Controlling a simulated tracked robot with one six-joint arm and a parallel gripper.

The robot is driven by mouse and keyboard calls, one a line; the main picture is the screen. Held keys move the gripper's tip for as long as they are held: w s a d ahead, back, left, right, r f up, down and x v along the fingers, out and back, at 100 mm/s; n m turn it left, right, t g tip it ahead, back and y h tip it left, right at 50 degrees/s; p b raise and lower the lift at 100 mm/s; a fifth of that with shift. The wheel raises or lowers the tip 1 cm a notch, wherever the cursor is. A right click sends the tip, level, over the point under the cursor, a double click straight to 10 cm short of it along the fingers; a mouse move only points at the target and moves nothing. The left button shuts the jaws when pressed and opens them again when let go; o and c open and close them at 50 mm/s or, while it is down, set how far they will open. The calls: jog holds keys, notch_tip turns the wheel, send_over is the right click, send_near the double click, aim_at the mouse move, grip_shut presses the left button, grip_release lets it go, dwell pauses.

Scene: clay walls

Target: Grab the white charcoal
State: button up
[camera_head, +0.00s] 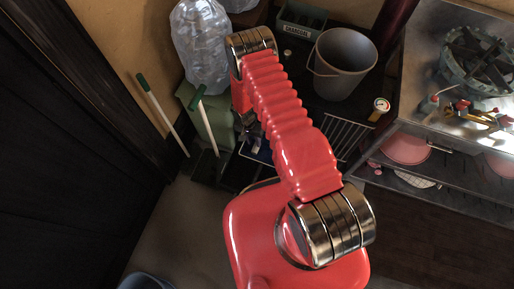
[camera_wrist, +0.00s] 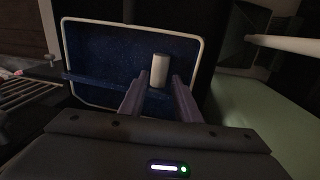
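A small pale, whitish upright cylinder (camera_wrist: 161,70), which looks like the white charcoal, stands on or in front of a dark blue tray (camera_wrist: 100,45) with a white rim in the wrist view. My gripper (camera_wrist: 159,88) is open, with its two fingers pointing at the cylinder, one to each side. The cylinder shows at and just beyond the fingertips. I cannot tell how deep it is between them, and no firm contact is visible. In the head view my red arm hides most of this spot, and the cylinder is not visible there.
A wire rack (camera_wrist: 28,92) lies left of the tray. In the head view, a grey bucket (camera_head: 343,65), a large clear bottle (camera_head: 203,48), white-handled tools (camera_head: 162,112), a small gauge (camera_head: 380,108) and a metal counter (camera_head: 425,85) surround the arm. Floor is open at lower left.

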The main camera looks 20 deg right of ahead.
aim_at(255, 147)
jog(key=shift+s+d+f, duration=0.15)
jog(key=shift+f, duration=1.1)
jog(key=shift+s+d+f, duration=0.15)
jog(key=shift+f, duration=1.05)
jog(key=shift+c, duration=0.6)
jog(key=c, duration=0.6)
jog(key=shift+r, duration=0.15)
jog(key=shift+r, duration=0.55)
jog(key=s, duration=0.4)
jog(key=shift+d, duration=0.35)
notch_tip(255, 147, up, 14)
jog(key=shift+f, duration=0.15)
